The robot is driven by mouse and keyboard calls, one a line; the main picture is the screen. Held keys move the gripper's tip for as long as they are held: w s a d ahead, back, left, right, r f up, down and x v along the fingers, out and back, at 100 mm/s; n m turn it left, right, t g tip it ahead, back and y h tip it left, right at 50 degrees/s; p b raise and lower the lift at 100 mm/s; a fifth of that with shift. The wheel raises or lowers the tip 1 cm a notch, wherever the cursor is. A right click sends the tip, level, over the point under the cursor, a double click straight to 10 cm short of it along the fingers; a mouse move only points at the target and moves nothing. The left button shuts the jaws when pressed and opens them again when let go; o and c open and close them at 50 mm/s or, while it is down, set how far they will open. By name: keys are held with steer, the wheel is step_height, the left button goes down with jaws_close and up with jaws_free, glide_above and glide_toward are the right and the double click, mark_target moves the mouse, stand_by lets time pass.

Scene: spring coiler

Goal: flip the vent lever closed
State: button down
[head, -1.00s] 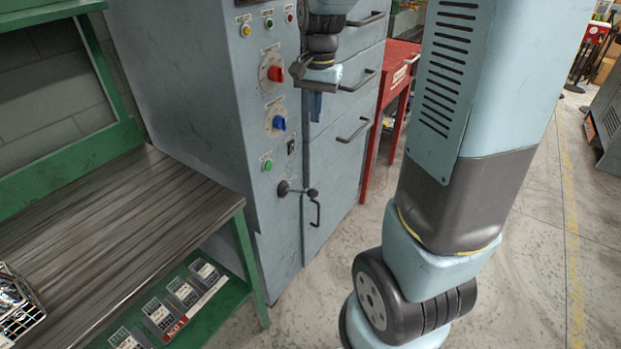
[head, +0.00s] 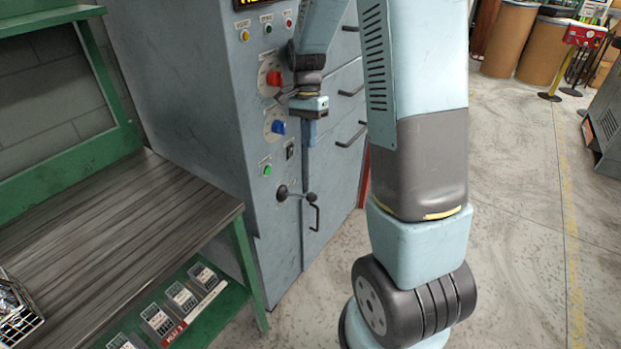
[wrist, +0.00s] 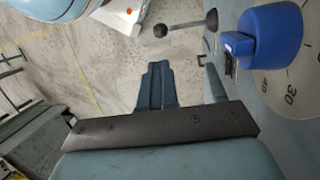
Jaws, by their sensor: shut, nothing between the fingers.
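The vent lever (head: 297,194) is a short rod with a dark ball end, on a dark round hub low on the grey cabinet front. It points to the right in the head view. In the wrist view the lever (wrist: 188,26) shows at the top, its ball at the left end. My gripper (head: 309,134) hangs with its blue fingers pointing down, above the lever and apart from it. The fingers (wrist: 158,88) are together and empty in the wrist view.
A blue knob (head: 279,127) and a red knob (head: 274,78) stick out close to my gripper. A green button (head: 267,170) sits above the lever. Drawer handles (head: 351,137) jut out to the right. A green workbench (head: 150,195) stands at the left.

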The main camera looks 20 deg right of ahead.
glide_above(302, 197)
steer(key=s+d, duration=0.1)
steer(key=d, duration=0.2)
steer(key=f, duration=1.3)
steer(key=shift+a+f, duration=0.2)
steer(key=shift+f, duration=0.05)
steer(key=shift+a, duration=0.1)
